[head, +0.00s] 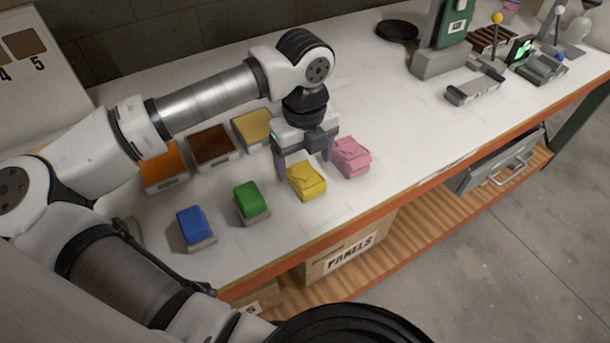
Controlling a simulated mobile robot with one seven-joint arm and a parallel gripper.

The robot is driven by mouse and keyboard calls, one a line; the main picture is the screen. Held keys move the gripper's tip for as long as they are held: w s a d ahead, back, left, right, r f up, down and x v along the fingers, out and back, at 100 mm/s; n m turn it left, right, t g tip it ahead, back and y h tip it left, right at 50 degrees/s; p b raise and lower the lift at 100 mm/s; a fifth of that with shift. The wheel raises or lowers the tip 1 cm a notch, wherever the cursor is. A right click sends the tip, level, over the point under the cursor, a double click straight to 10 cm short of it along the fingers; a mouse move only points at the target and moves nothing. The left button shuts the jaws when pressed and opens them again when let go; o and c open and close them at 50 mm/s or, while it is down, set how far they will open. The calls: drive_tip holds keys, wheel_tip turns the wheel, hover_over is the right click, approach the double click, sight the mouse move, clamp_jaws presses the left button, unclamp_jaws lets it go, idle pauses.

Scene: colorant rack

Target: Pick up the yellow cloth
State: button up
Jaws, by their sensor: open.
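The yellow cloth (307,181) is a folded pad lying on the white workbench, between the green block and a pink folded cloth (351,157). My gripper (305,172) points down just behind and above the yellow cloth. Its two fingers are spread apart, one at the cloth's left side and one toward its right, near the pink cloth. Nothing shows held between them. I cannot tell from this view whether the fingers touch the cloth.
A green block (251,201) and a blue block (195,227) stand to the left. Trays of orange (161,170), brown (212,146) and tan (253,128) material lie behind. The bench's orange front edge (365,217) is close.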

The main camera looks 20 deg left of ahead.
sight(305, 175)
drive_tip(key=f, duration=0.1)
drive_tip(key=f+p, duration=0.1)
drive_tip(key=f, duration=0.1)
drive_tip(key=f+p, duration=0.1)
drive_tip(key=f, duration=0.1)
drive_tip(key=shift+w, duration=0.25)
drive_tip(key=shift+c, duration=0.5)
drive_tip(key=c, duration=1)
